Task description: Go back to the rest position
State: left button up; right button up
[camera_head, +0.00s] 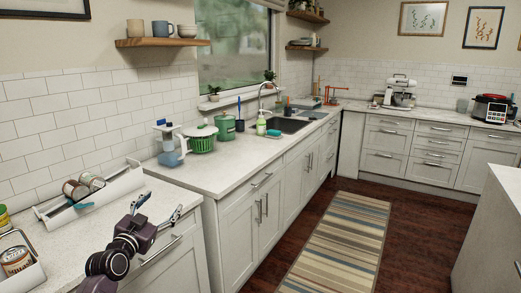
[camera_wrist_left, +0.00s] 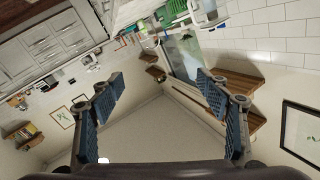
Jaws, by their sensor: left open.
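My left gripper (camera_head: 158,209) reaches in from the bottom left of the head view, above the front edge of the near counter (camera_head: 125,222). Its two fingers are spread apart with nothing between them. In the left wrist view the open fingers (camera_wrist_left: 160,86) frame the far room, with the ceiling and walls tilted and no object held. My right gripper does not show in either view.
A white tray (camera_head: 120,190) with cans stands against the wall on the near counter. A white caddy (camera_head: 30,280) holds a can (camera_head: 17,260) at bottom left. A striped rug (camera_head: 338,240) lies on the open floor. An island (camera_head: 490,235) bounds the right.

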pick_arm(q)
jog(key=a+r+n+t+y, duration=0.1)
jog(key=a+r+n+y, duration=0.15)
jog(key=a+y, duration=0.2)
jog(key=s+d+f+g, duration=0.1)
jog(key=s+f+g, duration=0.15)
jog(key=f, duration=0.95)
jog(key=s+f+g, duration=0.2)
jog(key=s+f, duration=0.1)
jog(key=f, duration=1)
jog(key=s+d+f+g+h, duration=0.1)
jog(key=s+d+f+g, duration=0.1)
jog(key=s+f, duration=0.9)
jog(key=s+d+f+g, duration=0.1)
jog(key=s+f+g, duration=0.2)
jog(key=s+f, duration=0.8)
jog(key=s+d+f+g, duration=0.2)
jog(key=s+f, duration=0.6)
jog(key=s, duration=0.6)
jog(key=s+d+f+g, duration=0.3)
jog(key=s+f, duration=0.6)
jog(key=s, duration=0.6)
jog(key=s+d+f+g, duration=0.2)
jog(key=s+f, duration=0.6)
jog(key=s, duration=0.7)
jog(key=shift+d+f+n+g+h, duration=0.15)
jog(key=shift+f+n+g+h, duration=0.1)
jog(key=shift+n+g+h, duration=0.3)
